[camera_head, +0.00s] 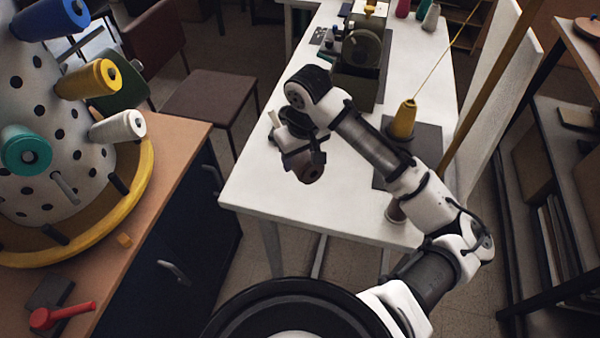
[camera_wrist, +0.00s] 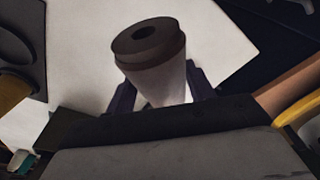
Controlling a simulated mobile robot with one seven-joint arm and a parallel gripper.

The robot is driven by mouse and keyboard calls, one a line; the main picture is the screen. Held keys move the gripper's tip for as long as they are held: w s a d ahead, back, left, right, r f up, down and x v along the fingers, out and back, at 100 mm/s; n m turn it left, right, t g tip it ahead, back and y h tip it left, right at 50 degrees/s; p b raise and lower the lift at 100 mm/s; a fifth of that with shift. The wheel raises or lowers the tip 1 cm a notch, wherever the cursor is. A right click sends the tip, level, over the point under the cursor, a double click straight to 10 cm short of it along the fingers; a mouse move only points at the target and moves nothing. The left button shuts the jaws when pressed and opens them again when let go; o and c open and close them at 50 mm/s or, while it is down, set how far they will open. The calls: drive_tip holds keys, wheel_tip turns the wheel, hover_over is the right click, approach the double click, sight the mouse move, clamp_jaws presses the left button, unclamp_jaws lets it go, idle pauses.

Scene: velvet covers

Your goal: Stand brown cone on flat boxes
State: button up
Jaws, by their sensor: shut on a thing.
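My gripper (camera_head: 298,150) is shut on a cone above the near left part of the white table. In the wrist view the cone (camera_wrist: 150,45) sits between the dark fingers (camera_wrist: 160,97). It shows a brown end with a dark hole and a paler grey body, which looks tilted. In the head view only a small brown part of the cone (camera_head: 313,173) shows below the gripper. Brown flat boxes (camera_head: 578,118) seem to lie on the shelf unit at the right; I cannot tell how they are stacked.
A yellow cone (camera_head: 404,120) with a taut thread stands on a dark mat on the white table (camera_head: 262,190). A brownish spool (camera_head: 396,213) is partly behind my arm. A winding machine (camera_head: 360,55) stands further back. A pegged drum (camera_head: 60,120) stands left; a yellow pole rises right.

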sight(299, 185)
wheel_tip(299, 185, down, 7)
drive_tip(key=shift+f+p, duration=0.2)
drive_tip(key=shift+p, duration=0.2)
drive_tip(key=shift+f, duration=0.15)
drive_tip(key=shift+f, duration=0.15)
drive_tip(key=o, duration=1.1)
drive_tip(key=shift+c, duration=0.2)
